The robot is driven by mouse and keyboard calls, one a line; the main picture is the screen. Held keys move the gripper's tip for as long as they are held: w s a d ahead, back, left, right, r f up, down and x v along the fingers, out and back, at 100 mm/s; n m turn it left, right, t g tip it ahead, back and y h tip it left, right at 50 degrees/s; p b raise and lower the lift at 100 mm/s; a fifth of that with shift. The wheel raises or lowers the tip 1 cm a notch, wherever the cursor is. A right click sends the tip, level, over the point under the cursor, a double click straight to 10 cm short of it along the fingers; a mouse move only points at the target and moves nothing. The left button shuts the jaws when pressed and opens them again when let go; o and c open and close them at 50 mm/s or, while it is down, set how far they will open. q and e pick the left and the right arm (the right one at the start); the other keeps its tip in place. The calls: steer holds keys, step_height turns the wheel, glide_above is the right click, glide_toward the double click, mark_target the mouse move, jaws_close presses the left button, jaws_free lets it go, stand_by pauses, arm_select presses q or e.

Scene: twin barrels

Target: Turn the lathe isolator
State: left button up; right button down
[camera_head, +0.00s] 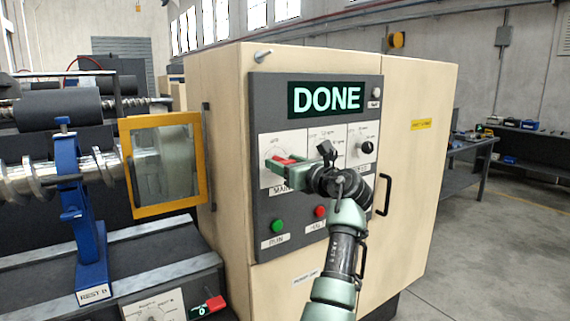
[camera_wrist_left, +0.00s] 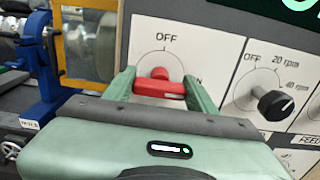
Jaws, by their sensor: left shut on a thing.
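The lathe isolator is a red handle (camera_wrist_left: 160,87) on a white plate marked OFF at the top and ON at the right, labelled MAIN below. In the head view the red handle (camera_head: 286,160) sits at the left of the control panel. My left gripper (camera_head: 278,170) is at the handle, its green fingers on either side of it, shut on it. It also shows in the wrist view (camera_wrist_left: 162,92). The fingers hide part of the dial, so I cannot tell exactly which mark the handle points at. My right gripper is not in view.
The panel's screen (camera_head: 326,98) reads DONE. Right of the isolator is a black knob (camera_wrist_left: 275,104) with rpm marks. A green button (camera_head: 278,226) and a red button (camera_head: 320,211) are below. A yellow-framed guard (camera_head: 201,160) stands left. Floor is open at the right.

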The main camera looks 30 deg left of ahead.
arm_select(q)
steer(key=n+p, duration=0.1)
steer(key=n, duration=0.2)
steer(key=shift+n+p, duration=0.3)
steer(key=n, duration=0.3)
steer(key=shift+s+f, duration=0.1)
steer(key=n, duration=0.5)
steer(key=shift+a+f+b, duration=0.1)
steer(key=shift+f+b, duration=0.05)
steer(key=shift+b, duration=0.25)
steer(key=n+b, duration=0.2)
steer(key=n, duration=0.4)
steer(key=shift+s, duration=0.1)
steer(key=o, duration=1.4)
steer(key=shift+c, duration=0.2)
